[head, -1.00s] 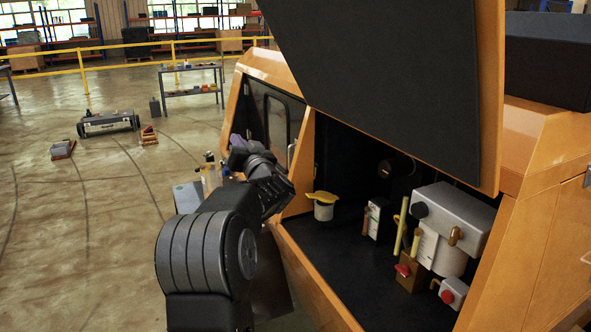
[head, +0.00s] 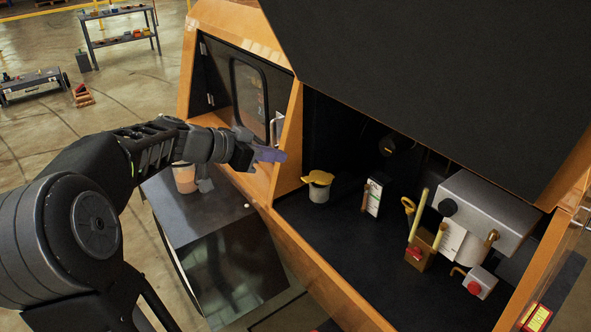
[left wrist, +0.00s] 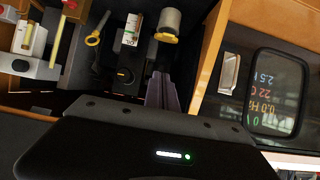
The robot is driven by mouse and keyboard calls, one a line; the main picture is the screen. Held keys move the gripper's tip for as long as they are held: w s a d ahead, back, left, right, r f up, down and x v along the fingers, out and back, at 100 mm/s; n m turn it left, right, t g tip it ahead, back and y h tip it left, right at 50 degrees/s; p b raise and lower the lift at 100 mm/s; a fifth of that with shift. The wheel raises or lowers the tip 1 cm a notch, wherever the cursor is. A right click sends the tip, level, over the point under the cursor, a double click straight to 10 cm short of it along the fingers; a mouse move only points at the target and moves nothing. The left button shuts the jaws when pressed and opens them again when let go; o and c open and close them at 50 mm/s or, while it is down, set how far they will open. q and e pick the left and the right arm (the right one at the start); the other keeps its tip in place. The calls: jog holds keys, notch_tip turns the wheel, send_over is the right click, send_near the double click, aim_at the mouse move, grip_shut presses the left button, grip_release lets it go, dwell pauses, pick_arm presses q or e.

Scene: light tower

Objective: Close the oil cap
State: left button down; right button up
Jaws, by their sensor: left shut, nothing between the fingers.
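The oil filler is a pale cylinder (head: 319,193) with a yellow cap (head: 318,177) at its top, standing in the open compartment near its left side. The cap looks tilted open over the neck. In the left wrist view the cylinder (left wrist: 170,20) and yellow cap (left wrist: 165,38) show upside down, just beyond the fingers. My left gripper (head: 280,155) is shut and empty, to the left of the cap, in front of the orange post and apart from the cap. Its fingers also show in the left wrist view (left wrist: 162,82). My right gripper is not in view.
The dark raised hood (head: 430,70) hangs above the compartment. To the right of the filler stand a gauge block (head: 373,197), a yellow-handled dipstick (head: 409,206) and a grey box (head: 485,215). A display door (head: 250,95) with a handle is behind my gripper. A dark cabinet (head: 200,215) stands below my arm.

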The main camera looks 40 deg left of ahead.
pick_arm(q)
jog(key=p, duration=0.3)
send_over(305, 180)
notch_tip(305, 180, down, 5)
jog(key=shift+f, duration=0.1)
jog(key=f, duration=0.2)
jog(key=s+f, duration=0.1)
jog(key=shift+s+a+f, duration=0.1)
jog(key=shift+a+f, duration=0.15)
jog(key=shift+f, duration=0.1)
